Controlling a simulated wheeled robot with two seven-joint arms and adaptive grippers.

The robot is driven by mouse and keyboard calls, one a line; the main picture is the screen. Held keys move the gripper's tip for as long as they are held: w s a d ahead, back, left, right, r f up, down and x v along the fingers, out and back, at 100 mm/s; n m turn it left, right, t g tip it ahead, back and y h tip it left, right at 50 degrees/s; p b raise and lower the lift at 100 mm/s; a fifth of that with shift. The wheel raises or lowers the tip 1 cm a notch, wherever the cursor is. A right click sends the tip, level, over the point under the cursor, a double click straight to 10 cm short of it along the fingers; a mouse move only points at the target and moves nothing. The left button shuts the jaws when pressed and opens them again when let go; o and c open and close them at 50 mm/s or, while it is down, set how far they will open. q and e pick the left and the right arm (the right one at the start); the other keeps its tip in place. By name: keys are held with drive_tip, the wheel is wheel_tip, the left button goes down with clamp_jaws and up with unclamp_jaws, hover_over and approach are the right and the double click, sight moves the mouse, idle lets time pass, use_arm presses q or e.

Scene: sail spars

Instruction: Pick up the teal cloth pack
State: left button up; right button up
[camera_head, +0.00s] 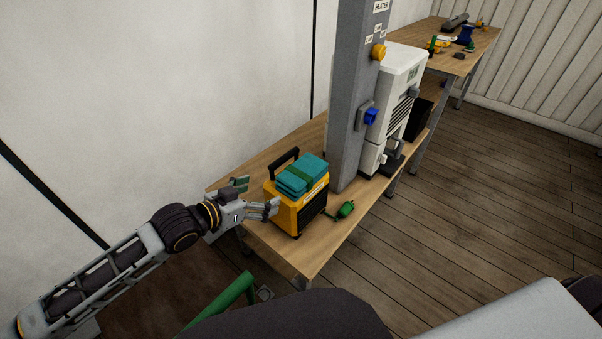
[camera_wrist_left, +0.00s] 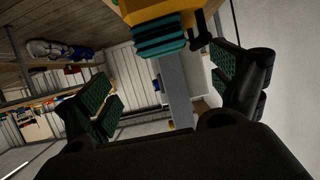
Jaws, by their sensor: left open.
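The teal cloth pack (camera_head: 300,175) is folded, with a darker green band across it, and lies on top of a yellow box (camera_head: 296,212) with a black handle. The pack also shows upside down at the top of the left wrist view (camera_wrist_left: 158,34). My left gripper (camera_head: 254,197) is open and empty, just left of the yellow box. Its two fingers are spread apart, with green pads showing in the left wrist view (camera_wrist_left: 165,95). The gripper is apart from the pack. My right gripper is not in view.
The box stands on a wooden bench (camera_head: 305,255). A grey post (camera_head: 350,100) with blue and yellow knobs rises right behind the pack. A small green item (camera_head: 346,209) lies right of the box. A white machine (camera_head: 398,85) and another table (camera_head: 465,45) stand farther back.

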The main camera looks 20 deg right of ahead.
sight(286, 183)
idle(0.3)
use_arm(q)
drive_tip(key=x, duration=0.5)
drive_tip(key=shift+w+d+f, duration=0.1)
drive_tip(key=shift+d, duration=0.05)
drive_tip(key=shift+b+x, duration=0.35)
drive_tip(key=shift+x, duration=0.7)
drive_tip(key=shift+w+d+f, duration=0.2)
drive_tip(key=shift+w+d, duration=0.1)
drive_tip(key=shift+d, duration=0.1)
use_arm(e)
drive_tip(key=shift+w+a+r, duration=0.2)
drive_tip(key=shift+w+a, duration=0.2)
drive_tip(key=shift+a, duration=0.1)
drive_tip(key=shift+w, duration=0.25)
